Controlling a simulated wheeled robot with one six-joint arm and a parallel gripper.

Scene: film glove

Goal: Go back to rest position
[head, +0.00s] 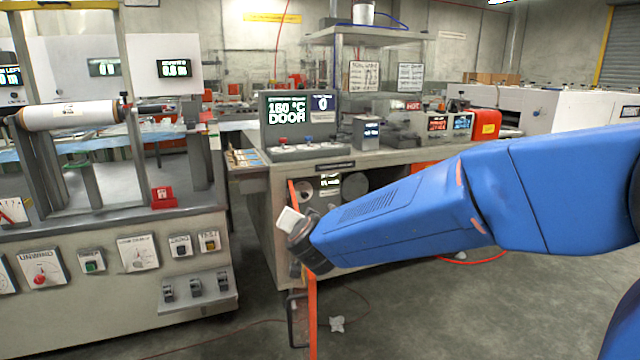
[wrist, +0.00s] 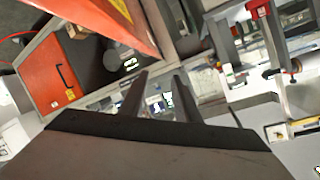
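My blue arm reaches in from the right in the head view, in front of the grey machine bench (head: 262,215). Its wrist end is near the middle of the picture. My gripper (wrist: 160,80) shows in the wrist view as two dark fingers with a gap between them. I see nothing held between the fingers. In the head view the fingers cannot be made out clearly.
A control box (head: 300,120) with a lit display stands on the bench. A film roll (head: 70,115) sits on the left machine. An orange panel (wrist: 105,22) is close to my gripper in the wrist view. Grey floor (head: 450,310) is open below my arm.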

